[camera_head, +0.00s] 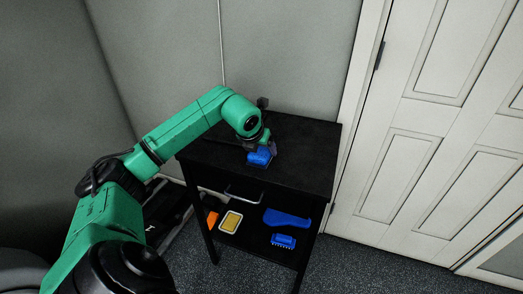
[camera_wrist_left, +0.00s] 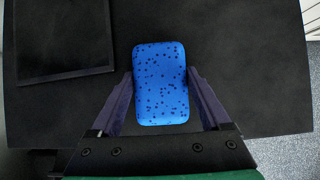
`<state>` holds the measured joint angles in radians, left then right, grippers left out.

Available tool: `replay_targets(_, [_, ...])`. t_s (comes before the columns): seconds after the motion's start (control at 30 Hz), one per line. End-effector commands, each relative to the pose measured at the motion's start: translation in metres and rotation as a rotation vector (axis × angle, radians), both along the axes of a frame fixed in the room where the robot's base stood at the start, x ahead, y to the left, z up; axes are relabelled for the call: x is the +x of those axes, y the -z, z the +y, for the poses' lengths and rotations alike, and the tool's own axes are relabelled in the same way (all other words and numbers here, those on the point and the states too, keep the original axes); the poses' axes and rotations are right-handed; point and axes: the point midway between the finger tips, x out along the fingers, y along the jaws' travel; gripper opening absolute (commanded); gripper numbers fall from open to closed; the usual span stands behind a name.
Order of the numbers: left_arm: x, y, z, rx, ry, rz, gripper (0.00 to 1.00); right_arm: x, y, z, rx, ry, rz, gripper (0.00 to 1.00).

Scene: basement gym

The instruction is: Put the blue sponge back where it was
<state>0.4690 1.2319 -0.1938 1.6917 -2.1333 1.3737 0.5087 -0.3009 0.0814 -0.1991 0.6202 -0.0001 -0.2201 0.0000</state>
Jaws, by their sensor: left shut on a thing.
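The blue sponge (camera_wrist_left: 160,85) is a rounded block with dark specks. In the left wrist view it sits between the two fingers of my left gripper (camera_wrist_left: 160,98), which is shut on its sides. In the head view my left gripper (camera_head: 261,148) points down over the black cabinet's top (camera_head: 308,150), with the sponge (camera_head: 260,158) at its tips. I cannot tell whether the sponge touches the top. My right gripper is not in view.
A dark flat square (camera_wrist_left: 62,40) lies on the top beside the sponge. The open shelf below holds an orange item (camera_head: 212,220), a yellow sponge-like block (camera_head: 231,221), a blue tool (camera_head: 287,218) and a blue brush (camera_head: 283,241). A white door (camera_head: 420,130) stands at right.

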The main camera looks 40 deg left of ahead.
Motion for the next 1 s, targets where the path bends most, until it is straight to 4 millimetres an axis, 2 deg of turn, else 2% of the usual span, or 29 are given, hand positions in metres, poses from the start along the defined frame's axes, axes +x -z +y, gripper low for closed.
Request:
replay_targets(0.23, [0.000, 0.003, 0.000, 0.000, 0.000, 0.000, 0.36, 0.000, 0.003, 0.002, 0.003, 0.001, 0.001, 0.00])
replay_targets(0.27, [0.000, 0.001, 0.000, 0.000, 0.000, 0.000, 0.92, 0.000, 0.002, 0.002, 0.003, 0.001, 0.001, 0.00])
replay_targets(0.3, [0.000, 0.001, 0.000, 0.000, 0.000, 0.001, 1.00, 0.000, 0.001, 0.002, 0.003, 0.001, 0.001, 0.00])
replay_targets(0.5, [0.000, 0.000, 0.000, 0.000, 0.000, 0.001, 1.00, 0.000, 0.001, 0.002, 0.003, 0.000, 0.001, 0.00])
replay_targets(0.63, [-0.004, -0.008, -0.001, 0.000, 0.000, -0.001, 1.00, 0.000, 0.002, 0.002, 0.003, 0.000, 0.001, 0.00])
replay_targets(1.0, [-0.053, -0.085, -0.018, 0.004, 0.001, -0.002, 1.00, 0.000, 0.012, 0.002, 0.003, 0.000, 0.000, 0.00])
